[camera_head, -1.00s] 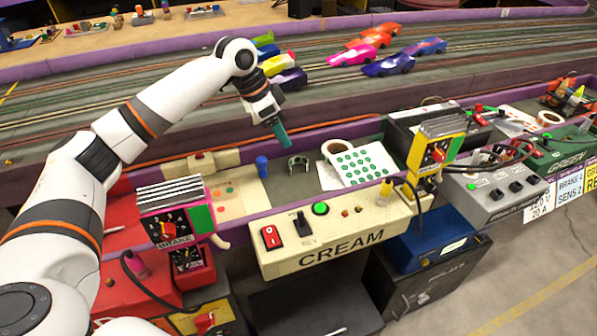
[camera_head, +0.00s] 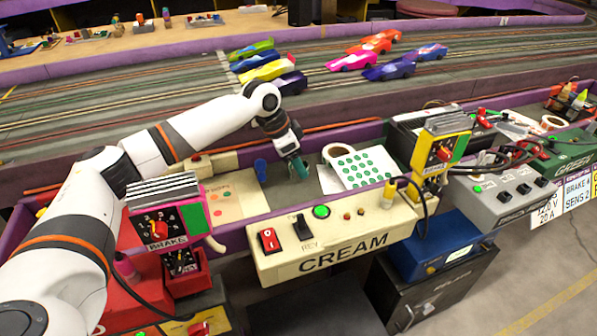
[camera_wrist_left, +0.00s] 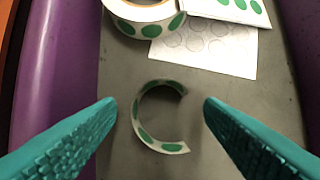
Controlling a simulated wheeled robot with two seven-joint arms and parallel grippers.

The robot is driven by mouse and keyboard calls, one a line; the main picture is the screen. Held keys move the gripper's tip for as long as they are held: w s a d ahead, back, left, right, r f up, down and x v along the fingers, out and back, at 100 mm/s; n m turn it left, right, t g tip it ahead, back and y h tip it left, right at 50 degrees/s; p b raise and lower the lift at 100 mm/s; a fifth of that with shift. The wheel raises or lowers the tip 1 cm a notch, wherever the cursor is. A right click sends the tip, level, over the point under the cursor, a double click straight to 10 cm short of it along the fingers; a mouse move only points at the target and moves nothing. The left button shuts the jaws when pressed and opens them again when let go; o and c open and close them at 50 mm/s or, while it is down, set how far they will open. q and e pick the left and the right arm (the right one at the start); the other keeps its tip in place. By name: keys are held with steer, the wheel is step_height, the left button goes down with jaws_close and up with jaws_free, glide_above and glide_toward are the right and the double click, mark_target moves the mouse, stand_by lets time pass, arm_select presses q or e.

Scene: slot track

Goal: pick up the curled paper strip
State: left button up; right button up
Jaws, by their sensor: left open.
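The curled paper strip (camera_wrist_left: 138,112) is a white C-shaped curl with green dots, standing on the grey tray floor in the left wrist view. Its open side faces right. My left gripper (camera_wrist_left: 160,106) is open, with teal fingertips to the left and right of the strip and visible gaps to it. Nothing is held. In the head view my left gripper (camera_head: 300,166) points down into the tray behind the cream control box and mostly hides the strip. My right gripper is not in view.
A roll with green dots (camera_wrist_left: 148,14) and a sheet of dots (camera_wrist_left: 205,45) lie beyond the strip. A purple wall (camera_wrist_left: 52,75) runs along the left.

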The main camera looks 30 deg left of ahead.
arm_select(q)
steer(key=shift+f, duration=0.15)
steer(key=shift+c, duration=0.5)
steer(key=c, duration=1)
